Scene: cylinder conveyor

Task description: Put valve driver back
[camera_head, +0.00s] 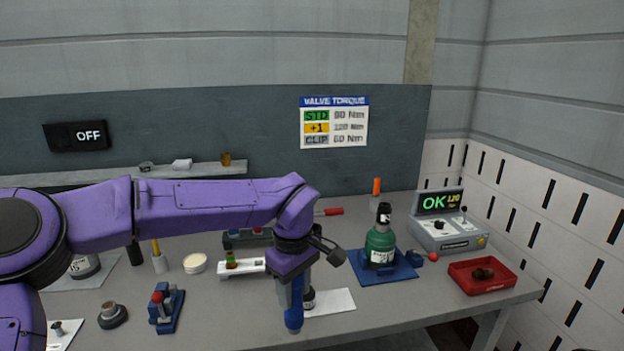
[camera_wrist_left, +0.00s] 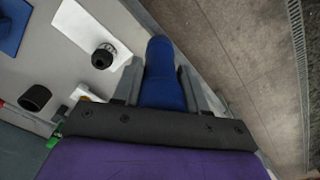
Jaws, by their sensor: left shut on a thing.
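My left gripper (camera_head: 290,290) hangs over the front edge of the bench in the head view. It is shut on a blue, rounded-end tool, which I take to be the valve driver (camera_head: 294,319). In the left wrist view the blue driver (camera_wrist_left: 163,75) sits between the two grey fingers (camera_wrist_left: 160,88), and its far end overlaps the bench edge. A green cylinder (camera_head: 380,247) with a dark top stands on a blue base (camera_head: 407,272) to the right. My right gripper is not in view.
A white sheet (camera_head: 338,303) with a dark round part (camera_head: 309,298) lies beside the gripper. A white rack (camera_head: 253,265) is behind it. A grey display box (camera_head: 452,235) reads OK 120. A red tray (camera_head: 505,284) is far right. A red-topped blue fixture (camera_head: 166,308) stands left.

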